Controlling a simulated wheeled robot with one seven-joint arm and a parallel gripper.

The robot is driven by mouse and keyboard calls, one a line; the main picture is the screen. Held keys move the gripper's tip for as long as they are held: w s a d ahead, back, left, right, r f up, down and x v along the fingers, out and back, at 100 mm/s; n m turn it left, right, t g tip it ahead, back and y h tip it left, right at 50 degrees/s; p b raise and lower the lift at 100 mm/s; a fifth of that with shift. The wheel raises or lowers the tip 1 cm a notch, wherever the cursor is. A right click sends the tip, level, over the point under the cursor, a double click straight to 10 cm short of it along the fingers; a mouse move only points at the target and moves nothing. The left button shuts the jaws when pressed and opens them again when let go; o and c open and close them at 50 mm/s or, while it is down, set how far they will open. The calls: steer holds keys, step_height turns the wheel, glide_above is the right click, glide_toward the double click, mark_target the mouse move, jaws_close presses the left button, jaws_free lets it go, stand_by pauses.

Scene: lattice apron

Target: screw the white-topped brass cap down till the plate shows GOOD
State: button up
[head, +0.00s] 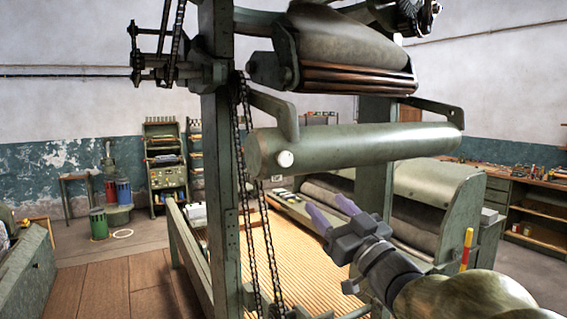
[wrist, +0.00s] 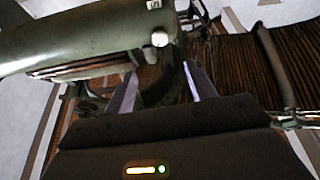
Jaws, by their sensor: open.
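The white-topped cap (head: 285,159) sits on the near end of the thick green cylinder (head: 365,147) in the head view. Its white face also shows in the wrist view (wrist: 159,39), beyond my fingers; little brass is visible. My gripper (head: 328,208) is open and empty, its two purple fingers apart, below and right of the cap in the head view. In the wrist view my gripper (wrist: 160,70) spreads either side of the line to the cap, not touching it. A small pale plate (wrist: 154,4) with a dark mark is cut by the top edge; I cannot read GOOD on it.
A green upright post (head: 221,170) and hanging chains (head: 248,180) stand left of the cylinder. A curved bracket (head: 280,115) rises just above the cap. A slatted lattice (head: 300,260) lies below. The space between my fingers and the cap looks clear.

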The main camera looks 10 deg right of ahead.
mark_target(287, 162)
steer(key=p+x, duration=0.8)
steer(key=x, duration=0.7)
steer(key=shift+w+r, duration=0.25)
steer(key=shift+r, duration=0.1)
steer(key=shift+w+a+r, duration=0.1)
steer(key=shift+w+a, duration=0.1)
steer(key=shift+w, duration=0.3)
steer(key=c, duration=1)
